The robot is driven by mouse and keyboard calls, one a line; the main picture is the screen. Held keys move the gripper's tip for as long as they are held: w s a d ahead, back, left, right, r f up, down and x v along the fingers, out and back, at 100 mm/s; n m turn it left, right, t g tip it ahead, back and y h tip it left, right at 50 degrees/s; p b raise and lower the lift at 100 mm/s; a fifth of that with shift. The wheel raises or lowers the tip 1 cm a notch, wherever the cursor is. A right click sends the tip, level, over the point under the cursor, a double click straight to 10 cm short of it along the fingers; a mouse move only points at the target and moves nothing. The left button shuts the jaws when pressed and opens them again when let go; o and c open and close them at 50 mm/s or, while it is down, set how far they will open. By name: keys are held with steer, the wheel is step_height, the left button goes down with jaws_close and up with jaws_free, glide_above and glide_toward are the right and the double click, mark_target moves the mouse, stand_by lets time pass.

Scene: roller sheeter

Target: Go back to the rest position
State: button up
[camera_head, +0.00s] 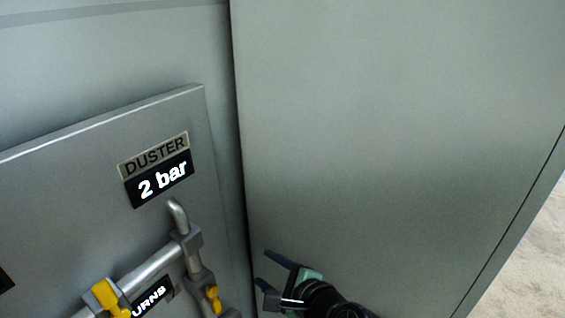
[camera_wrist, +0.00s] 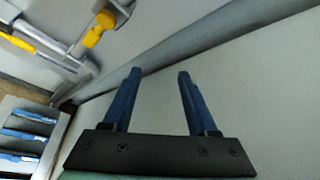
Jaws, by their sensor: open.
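My gripper (camera_head: 262,268) is at the bottom of the head view, in front of the grey-green cabinet panel (camera_head: 380,130). Its two blue fingers are apart with nothing between them. In the wrist view the gripper (camera_wrist: 156,75) also shows open and empty, its fingertips pointing toward the seam beside the panel. I cannot tell how far the fingertips are from the panel surface.
Left of my gripper, a grey plate (camera_head: 80,180) bears a "DUSTER 2 bar" label (camera_head: 160,172), pipes (camera_head: 150,272) and yellow valve handles (camera_head: 105,296). The wrist view shows a rack (camera_wrist: 30,115) with blue items at lower left. Pale floor (camera_head: 535,260) shows at right.

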step_height(320, 180, up, 26)
steer(key=d+n+t+h+b, duration=0.3)
steer(key=n+t+h, duration=0.2)
steer(key=n+t, duration=0.5)
steer(key=s+r+n+t+h+b, duration=0.1)
steer(key=s+r+n+t+h, duration=0.2)
steer(key=s+r+n+t, duration=0.4)
steer(key=s+r+n, duration=0.1)
steer(key=s+r, duration=0.7)
steer(key=r, duration=0.4)
steer(key=shift+s+r+b, duration=0.3)
steer(key=shift+s+b, duration=0.1)
